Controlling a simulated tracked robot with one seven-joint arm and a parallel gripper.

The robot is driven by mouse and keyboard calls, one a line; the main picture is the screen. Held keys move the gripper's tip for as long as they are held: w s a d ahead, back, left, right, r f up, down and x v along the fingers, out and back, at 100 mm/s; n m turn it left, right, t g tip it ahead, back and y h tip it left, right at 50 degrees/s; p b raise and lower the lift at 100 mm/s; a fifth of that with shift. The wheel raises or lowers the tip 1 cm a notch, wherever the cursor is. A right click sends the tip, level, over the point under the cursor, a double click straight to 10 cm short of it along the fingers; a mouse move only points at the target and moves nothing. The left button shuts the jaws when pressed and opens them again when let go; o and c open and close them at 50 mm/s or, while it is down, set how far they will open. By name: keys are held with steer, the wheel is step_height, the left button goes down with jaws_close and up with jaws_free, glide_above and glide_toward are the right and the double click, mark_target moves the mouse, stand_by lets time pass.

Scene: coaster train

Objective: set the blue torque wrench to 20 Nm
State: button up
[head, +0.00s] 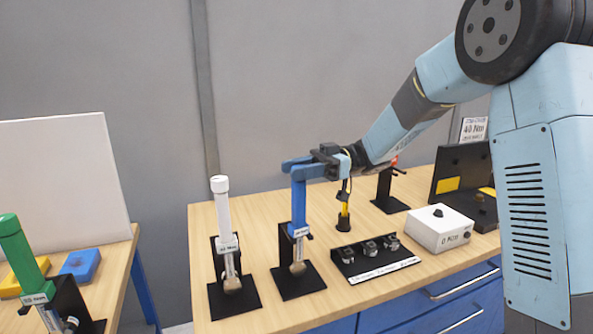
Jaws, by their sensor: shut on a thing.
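The blue torque wrench (299,207) stands upright, handle up, in a black stand (299,283) on the wooden bench. A small label sits low on its handle, too small to read. My gripper (295,168) reaches in from the right and is shut on the top of the blue handle. The fingers partly cover the handle's end. The setting on the wrench cannot be read.
A white-handled wrench (222,210) stands close on the left, and a green-handled one (17,250) on another table. A yellow tool (344,217), a rack of sockets (372,260) and a white box with a knob (438,230) stand on the right.

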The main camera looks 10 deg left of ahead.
steer(key=o, duration=1)
steer(key=shift+c, duration=0.2)
steer(key=v, duration=1.3)
steer(key=shift+w+d, duration=0.2)
steer(key=shift+d, duration=0.15)
steer(key=shift+f, duration=0.1)
